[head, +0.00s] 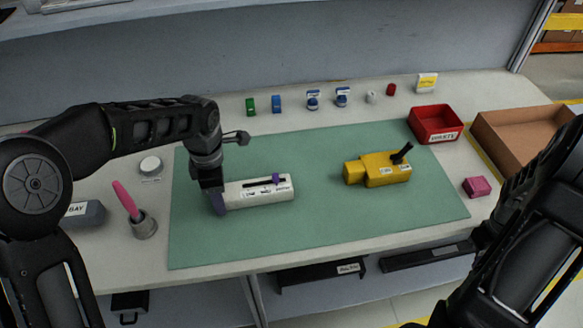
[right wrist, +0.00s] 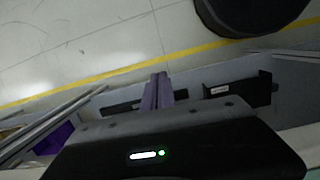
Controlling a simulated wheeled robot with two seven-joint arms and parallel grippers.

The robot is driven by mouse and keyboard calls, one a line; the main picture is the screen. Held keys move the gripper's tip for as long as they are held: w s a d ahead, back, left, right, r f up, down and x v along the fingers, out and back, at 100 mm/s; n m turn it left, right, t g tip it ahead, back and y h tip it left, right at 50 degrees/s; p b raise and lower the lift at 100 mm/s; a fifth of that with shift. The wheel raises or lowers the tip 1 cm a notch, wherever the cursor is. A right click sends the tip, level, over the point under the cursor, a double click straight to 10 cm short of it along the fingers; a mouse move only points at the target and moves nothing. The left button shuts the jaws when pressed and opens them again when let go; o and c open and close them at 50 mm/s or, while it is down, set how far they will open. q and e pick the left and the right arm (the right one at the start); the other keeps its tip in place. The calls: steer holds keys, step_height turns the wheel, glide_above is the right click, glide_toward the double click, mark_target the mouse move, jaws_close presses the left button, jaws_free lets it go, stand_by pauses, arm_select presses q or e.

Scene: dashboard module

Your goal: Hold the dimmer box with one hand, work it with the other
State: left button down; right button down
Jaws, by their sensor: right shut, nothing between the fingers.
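The dimmer box is a long white box (head: 258,192) with a dark slot and a purple slider knob (head: 276,179), lying on the green mat (head: 320,225). The knob stands right of the slot's middle. My left gripper (head: 217,203) points down at the box's left end, with a purple finger against or just beside it. The far finger is hidden, so its grip is unclear. My right gripper (right wrist: 158,92) shows in the right wrist view with its purple fingers together and empty, away from the box. In the head view only my right arm shows, at the right edge.
A yellow box (head: 385,170) with a black lever stands right of the dimmer box. A red bin (head: 435,124), a cardboard box (head: 520,135) and a pink block (head: 477,187) are at the right. A cup (head: 144,226) holds a pink-handled tool at the left. The mat's front is clear.

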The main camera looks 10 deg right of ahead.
steer(key=w+d+r+m+t+h, duration=0.1)
steer(key=w+d+r+m+h, duration=0.15)
steer(key=d+r, duration=0.65)
steer(key=w+d+r+m+t+h, duration=0.1)
steer(key=w+d+r+m+t, duration=0.2)
steer(key=r, duration=1.1)
steer(key=w+d+r+m+h, duration=0.25)
steer(key=d+r+m, duration=0.2)
steer(key=r, duration=0.75)
steer(key=w+a+f+n+y, duration=0.2)
steer(key=w+a, duration=0.4)
steer(key=a, duration=0.5)
steer(key=w+a+f+n+y, duration=0.3)
steer(key=w+a+f+y, duration=0.2)
steer(key=a, duration=0.7)
steer(key=w+a+f+n+y, duration=0.3)
steer(key=w+a+f, duration=0.3)
steer(key=a, duration=0.6)
steer(key=shift+w+a+f+g+y, duration=0.25)
steer(key=shift+w+g+y, duration=0.2)
steer(key=shift+y, duration=0.25)
steer(key=a+n+g+y, duration=0.1)
steer(key=a+y, duration=0.3)
steer(key=a, duration=0.9)
steer(key=shift+w+r+n, duration=0.15)
steer(key=shift+r+n, duration=0.2)
steer(key=shift+n, duration=0.55)
